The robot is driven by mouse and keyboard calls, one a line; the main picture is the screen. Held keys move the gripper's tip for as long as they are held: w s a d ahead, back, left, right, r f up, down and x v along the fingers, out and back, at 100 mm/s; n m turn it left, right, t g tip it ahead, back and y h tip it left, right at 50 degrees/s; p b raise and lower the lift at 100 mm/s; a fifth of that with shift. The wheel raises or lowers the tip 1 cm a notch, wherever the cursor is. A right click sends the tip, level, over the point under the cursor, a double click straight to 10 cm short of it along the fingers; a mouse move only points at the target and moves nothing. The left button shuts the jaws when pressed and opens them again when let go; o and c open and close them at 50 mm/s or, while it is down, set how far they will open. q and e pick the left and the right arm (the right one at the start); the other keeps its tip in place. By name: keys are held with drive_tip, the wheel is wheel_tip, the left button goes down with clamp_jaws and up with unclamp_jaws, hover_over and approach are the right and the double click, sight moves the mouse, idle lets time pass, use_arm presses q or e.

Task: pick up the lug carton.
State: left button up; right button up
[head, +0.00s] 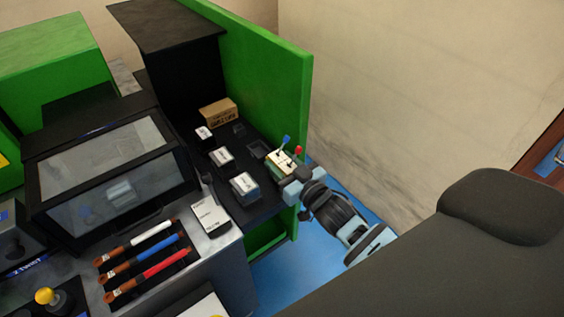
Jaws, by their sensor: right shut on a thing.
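A brown cardboard carton (218,111) with dark print stands at the back of the black shelf; its print is too small to read, so I cannot tell for sure that it is the lug carton. My right gripper (291,183) is at the shelf's right edge, well apart from that carton. It is shut on a cream block (281,160) with a blue-tipped and a red-tipped lever standing at its top. The fingertips are partly hidden, and I cannot tell whether the levers belong to the block. My left gripper is not in view.
Small white-topped boxes (244,187) stand on the black shelf (265,205), near a dark empty tray (258,148). A green panel (270,75) walls its right side. A screened machine (110,180) and several coloured-handled tools (150,265) are at left.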

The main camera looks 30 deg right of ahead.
drive_tip(key=o, duration=1.2)
drive_tip(key=shift+f, duration=0.1)
drive_tip(key=shift+s+d+f+b, duration=0.2)
drive_tip(key=shift+s+b, duration=0.1)
drive_tip(key=shift+s, duration=1.65)
drive_tip(key=shift+s+d+f+b, duration=0.15)
drive_tip(key=shift+s+b, duration=0.15)
drive_tip(key=shift+s, duration=1.65)
drive_tip(key=shift+r, duration=0.1)
drive_tip(key=s+a+f+g, duration=0.1)
drive_tip(key=s+f+g, duration=0.1)
drive_tip(key=s+f, duration=0.3)
drive_tip(key=s+a+f+g, duration=0.1)
drive_tip(key=s+f, duration=0.4)
drive_tip(key=s+a+f+g, duration=0.1)
drive_tip(key=s+f+g, duration=0.1)
drive_tip(key=s+f, duration=0.3)
drive_tip(key=shift+a+g+h, duration=0.1)
drive_tip(key=shift+g+h, duration=0.2)
drive_tip(key=shift+h, duration=0.1)
drive_tip(key=shift+o, duration=0.4)
drive_tip(key=s+a+f+g, duration=0.2)
drive_tip(key=s+f, duration=0.2)
drive_tip(key=s, duration=0.5)
drive_tip(key=s+a+f+g, duration=0.2)
drive_tip(key=s+f+g, duration=0.1)
drive_tip(key=s, duration=0.6)
drive_tip(key=shift+s+f, duration=0.3)
drive_tip(key=shift+f, duration=0.1)
